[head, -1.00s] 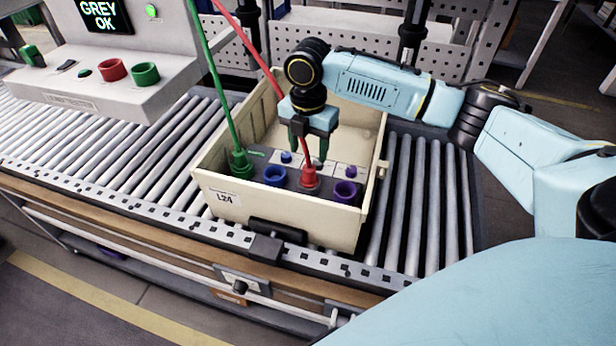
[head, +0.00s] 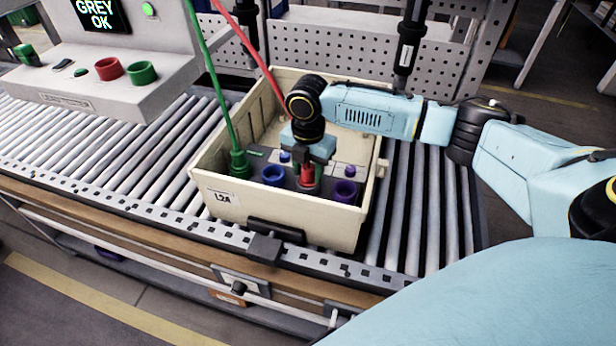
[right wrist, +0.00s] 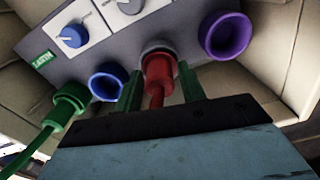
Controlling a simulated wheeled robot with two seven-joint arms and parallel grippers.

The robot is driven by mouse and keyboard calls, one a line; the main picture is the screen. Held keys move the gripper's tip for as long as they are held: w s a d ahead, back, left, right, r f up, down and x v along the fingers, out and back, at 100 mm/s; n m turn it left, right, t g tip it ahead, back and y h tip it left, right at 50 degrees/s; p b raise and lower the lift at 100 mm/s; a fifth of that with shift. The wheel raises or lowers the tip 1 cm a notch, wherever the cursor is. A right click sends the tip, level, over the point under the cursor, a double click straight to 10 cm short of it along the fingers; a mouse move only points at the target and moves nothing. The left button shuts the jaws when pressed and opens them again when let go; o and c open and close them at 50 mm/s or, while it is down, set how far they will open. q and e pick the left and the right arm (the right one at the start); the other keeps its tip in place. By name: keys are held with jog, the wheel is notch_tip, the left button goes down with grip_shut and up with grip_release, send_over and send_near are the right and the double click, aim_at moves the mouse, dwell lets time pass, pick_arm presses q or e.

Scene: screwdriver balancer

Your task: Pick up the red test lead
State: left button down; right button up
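The red test lead's plug (head: 307,176) sits upright in a socket of the grey panel in the cream crate. Its red cable (head: 253,47) comes down from the top and passes behind my right wrist. My right gripper (head: 307,168) points down at the plug. In the right wrist view, its green fingers (right wrist: 160,88) stand on either side of the red plug (right wrist: 158,70), with narrow gaps showing. The fingers look open, around the plug rather than closed on it. My left gripper is not in view.
The cream crate (head: 225,204) stands on a roller conveyor (head: 150,150). A green lead (head: 239,163) is plugged in at the panel's left. Blue (head: 273,175) and purple (head: 344,191) sockets flank the red plug. A grey test station (head: 110,75) stands at the left, showing "GREY OK".

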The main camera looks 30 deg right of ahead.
aim_at(308, 167)
jog(key=c, duration=0.8)
jog(key=shift+r, duration=0.15)
notch_tip(308, 167, up, 10)
jog(key=shift+f+p, duration=0.1)
jog(key=shift+p, duration=0.45)
